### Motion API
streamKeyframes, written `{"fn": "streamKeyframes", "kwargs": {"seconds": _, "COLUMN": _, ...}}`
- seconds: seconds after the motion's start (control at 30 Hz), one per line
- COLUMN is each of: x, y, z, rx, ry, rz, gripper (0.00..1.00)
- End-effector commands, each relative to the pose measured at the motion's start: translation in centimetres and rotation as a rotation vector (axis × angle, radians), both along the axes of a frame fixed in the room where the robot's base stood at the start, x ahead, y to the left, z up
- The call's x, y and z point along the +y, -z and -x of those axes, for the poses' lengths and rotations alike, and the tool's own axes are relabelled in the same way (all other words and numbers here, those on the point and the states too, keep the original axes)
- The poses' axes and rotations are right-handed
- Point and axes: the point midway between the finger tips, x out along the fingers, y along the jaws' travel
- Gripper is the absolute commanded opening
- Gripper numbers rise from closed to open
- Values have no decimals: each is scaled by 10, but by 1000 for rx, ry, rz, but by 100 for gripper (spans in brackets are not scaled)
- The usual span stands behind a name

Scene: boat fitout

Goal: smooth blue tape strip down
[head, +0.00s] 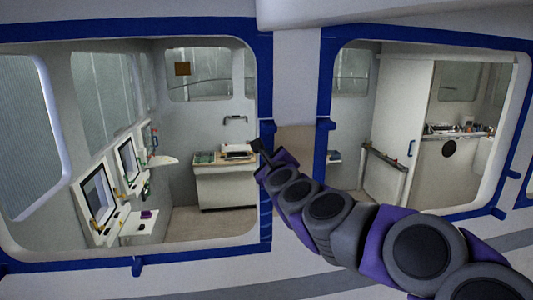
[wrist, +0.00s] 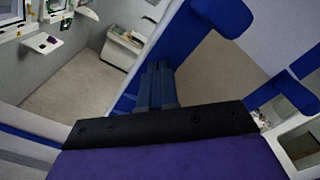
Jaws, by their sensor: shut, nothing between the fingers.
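Blue tape strips border both window openings in the head view. The strip on the right edge of the left opening (head: 265,75) runs down to a short tab (head: 268,128) that sticks out sideways. My gripper (head: 257,147) is just below that tab, in front of the strip. In the wrist view, my gripper's fingers (wrist: 157,72) are together and empty, pointing at the blue strip (wrist: 183,42), which runs diagonally behind them. A blue tab (wrist: 222,14) stands out at the upper end. Whether the fingertips touch the tape cannot be told, and the arm hides part of the strip.
Through the left opening are wall screens (head: 97,203) and a white cabinet (head: 224,186). Through the right opening are a white sliding door (head: 405,115) and a counter (head: 455,140). A second blue strip (head: 325,95) edges the right opening. A pale pillar (head: 298,75) stands between them.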

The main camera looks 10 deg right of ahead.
Motion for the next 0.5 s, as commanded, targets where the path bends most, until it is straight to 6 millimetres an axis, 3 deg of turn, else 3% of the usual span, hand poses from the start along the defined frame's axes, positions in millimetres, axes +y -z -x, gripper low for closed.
{"fn": "streamKeyframes", "kwargs": {"seconds": 0.5, "x": 0, "y": 33, "z": -2, "rx": 0, "ry": 0, "rz": 0, "gripper": 0}}
